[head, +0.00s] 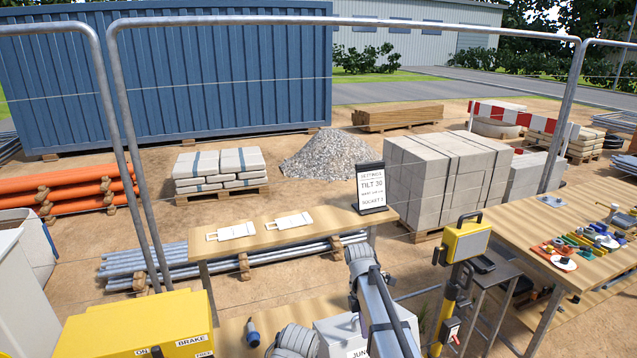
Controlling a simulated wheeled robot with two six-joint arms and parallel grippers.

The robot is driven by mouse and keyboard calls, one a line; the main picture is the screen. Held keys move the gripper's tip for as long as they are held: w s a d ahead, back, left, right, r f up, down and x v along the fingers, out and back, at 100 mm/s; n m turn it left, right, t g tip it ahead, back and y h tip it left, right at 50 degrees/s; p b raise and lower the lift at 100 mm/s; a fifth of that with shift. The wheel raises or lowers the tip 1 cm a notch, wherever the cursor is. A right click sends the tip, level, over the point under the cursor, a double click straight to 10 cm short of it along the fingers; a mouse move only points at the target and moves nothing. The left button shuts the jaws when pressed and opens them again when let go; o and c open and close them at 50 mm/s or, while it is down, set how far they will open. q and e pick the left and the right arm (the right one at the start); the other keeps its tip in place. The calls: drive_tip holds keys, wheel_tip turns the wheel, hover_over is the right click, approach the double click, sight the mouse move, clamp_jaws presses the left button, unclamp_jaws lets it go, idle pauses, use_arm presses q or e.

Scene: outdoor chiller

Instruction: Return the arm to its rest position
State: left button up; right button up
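A grey arm link of mine rises from the bottom middle, in front of the wooden bench (300,236), with a jointed end near the bench's front edge. Another grey ribbed part shows at the bottom edge, left of it; I cannot tell what it belongs to. No gripper fingers show for either arm, so both grippers are out of view.
A yellow box (140,325) marked BRAKE stands at the bottom left. A yellow device (466,240) on a post is right of my arm. A right table (530,235) holds small coloured parts.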

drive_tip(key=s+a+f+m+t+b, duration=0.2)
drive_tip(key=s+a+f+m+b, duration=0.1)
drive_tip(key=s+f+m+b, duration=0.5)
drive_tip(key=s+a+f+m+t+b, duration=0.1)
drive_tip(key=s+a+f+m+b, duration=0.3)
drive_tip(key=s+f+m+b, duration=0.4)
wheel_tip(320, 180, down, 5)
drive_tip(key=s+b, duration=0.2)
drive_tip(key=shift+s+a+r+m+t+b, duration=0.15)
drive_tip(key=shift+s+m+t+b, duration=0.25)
